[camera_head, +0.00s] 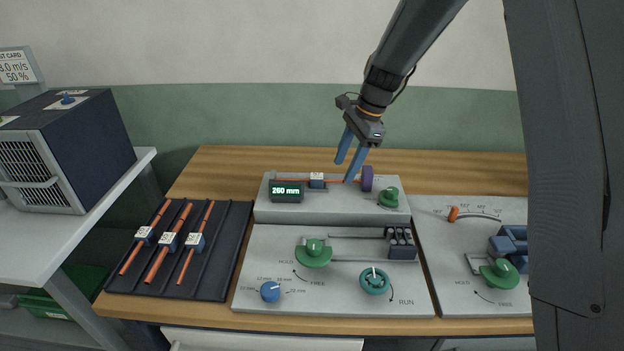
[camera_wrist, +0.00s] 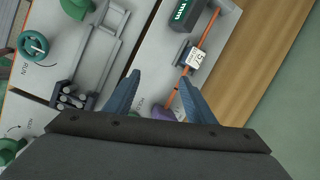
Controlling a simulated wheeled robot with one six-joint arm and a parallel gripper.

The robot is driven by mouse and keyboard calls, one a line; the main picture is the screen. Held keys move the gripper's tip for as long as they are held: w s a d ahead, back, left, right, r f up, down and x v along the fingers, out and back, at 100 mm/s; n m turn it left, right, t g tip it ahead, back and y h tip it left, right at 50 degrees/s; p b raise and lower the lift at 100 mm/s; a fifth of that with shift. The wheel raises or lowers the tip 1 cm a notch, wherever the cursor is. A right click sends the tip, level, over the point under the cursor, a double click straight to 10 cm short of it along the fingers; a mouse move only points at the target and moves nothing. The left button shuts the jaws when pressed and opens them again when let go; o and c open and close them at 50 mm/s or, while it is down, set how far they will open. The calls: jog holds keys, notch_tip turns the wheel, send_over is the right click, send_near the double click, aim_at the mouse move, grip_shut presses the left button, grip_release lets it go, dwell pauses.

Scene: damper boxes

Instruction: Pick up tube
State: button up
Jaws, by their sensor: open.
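A thin orange tube (camera_head: 335,182) with a white-labelled dark block (camera_head: 317,180) lies along the grey measuring bench at the back. It also shows in the wrist view (camera_wrist: 210,27), where its label block (camera_wrist: 197,59) is just beyond my right-hand finger. My gripper (camera_head: 345,172) is open and empty, with its blue fingers pointing down near the tube's right part. In the wrist view, the right-hand finger of my gripper (camera_wrist: 160,77) overlaps the tube; I cannot tell whether they touch. Several similar tubes (camera_head: 167,243) lie in the black rack (camera_head: 215,275) at left.
The bench has a display reading 260 mm (camera_head: 287,191), a purple wheel (camera_head: 367,179) and a green knob (camera_head: 389,197). A grey panel (camera_head: 255,265) with knobs and a rail fixture (camera_head: 402,243) lies in front. A dark box (camera_head: 75,145) stands at left.

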aim_at(312, 175)
jog(key=w+a+m, duration=0.2)
jog(key=w+a, duration=0.1)
jog(key=w+a+m+y, duration=0.1)
jog(key=w+a, duration=0.1)
jog(key=w, duration=0.1)
jog(key=shift+a+f+m, duration=0.1)
jog(key=shift+a+m, duration=0.3)
jog(key=shift+w+a+f+p, duration=0.1)
jog(key=shift+a+f+p, duration=0.05)
jog(key=shift+p, duration=0.2)
jog(key=shift+p+x, duration=1.6)
jog(key=shift+x, duration=2.05)
jog(key=c, duration=1.3)
jog(key=shift+o, duration=0.2)
